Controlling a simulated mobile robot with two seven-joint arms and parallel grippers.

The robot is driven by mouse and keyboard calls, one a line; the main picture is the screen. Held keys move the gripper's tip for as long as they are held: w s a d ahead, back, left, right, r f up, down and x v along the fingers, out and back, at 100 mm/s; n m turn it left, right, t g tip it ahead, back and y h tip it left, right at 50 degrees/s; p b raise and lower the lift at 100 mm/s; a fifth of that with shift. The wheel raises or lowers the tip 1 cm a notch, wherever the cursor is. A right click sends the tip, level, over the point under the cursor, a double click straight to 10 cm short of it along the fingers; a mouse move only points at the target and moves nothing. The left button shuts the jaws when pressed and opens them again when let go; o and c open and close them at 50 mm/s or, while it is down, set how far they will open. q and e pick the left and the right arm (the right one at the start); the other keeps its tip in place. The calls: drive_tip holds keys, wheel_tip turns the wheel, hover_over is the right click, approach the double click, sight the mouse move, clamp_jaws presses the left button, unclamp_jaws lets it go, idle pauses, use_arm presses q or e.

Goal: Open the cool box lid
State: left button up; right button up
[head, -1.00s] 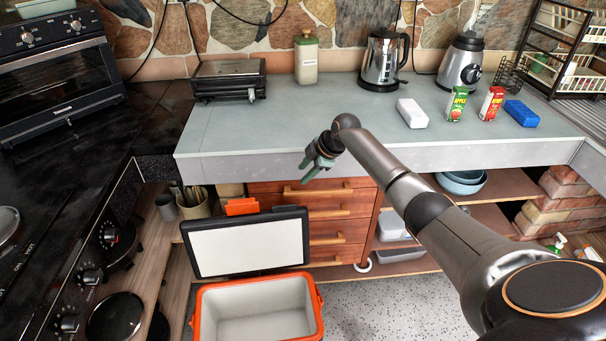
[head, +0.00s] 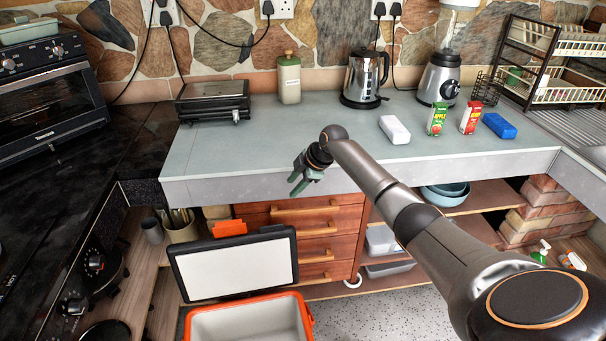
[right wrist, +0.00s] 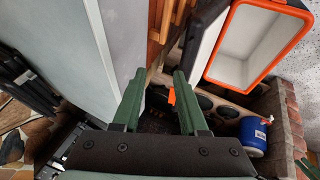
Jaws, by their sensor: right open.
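The cool box (head: 307,317) stands on the floor at the bottom of the head view, with an orange rim and a pale, empty-looking inside; its front is cut off. Its lid (head: 235,268) is open, standing up at the back edge with its white inner face and dark border showing. Both also show in the right wrist view, the box rim (right wrist: 298,20) at upper right and the lid (right wrist: 205,42) beside it. My right gripper (head: 297,186) is open and empty, above and apart from the lid, in front of the worktop edge. My left gripper is out of view.
The worktop (head: 280,145) carries a kettle (head: 364,80), a blender (head: 440,80), two small cartons, a white block and a blue block. Wooden drawers (head: 318,230) stand behind the lid. The stove (head: 60,240) is at left. Speckled floor (head: 380,312) right of the box is clear.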

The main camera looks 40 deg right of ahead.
drive_tip(key=v, duration=1.2)
drive_tip(key=s+a+f+m, duration=0.25)
drive_tip(key=a+f, duration=0.45)
drive_tip(key=f, duration=0.4)
drive_tip(key=s+a+f+m, duration=0.1)
drive_tip(key=s+a+f, duration=0.3)
drive_tip(key=a+f, duration=0.5)
drive_tip(key=s+a+f+m+t, duration=0.1)
drive_tip(key=s+a+f+m, duration=0.1)
drive_tip(key=s+a, duration=0.2)
drive_tip(key=s+a+f+m+t, duration=0.1)
drive_tip(key=s+a+f+m, duration=0.1)
drive_tip(key=s, duration=0.7)
drive_tip(key=s+a+f+m+t+p, duration=0.1)
drive_tip(key=s+a+f+m, duration=0.2)
drive_tip(key=s+a, duration=0.4)
drive_tip(key=shift+s+y, duration=0.15)
drive_tip(key=shift+y, duration=0.15)
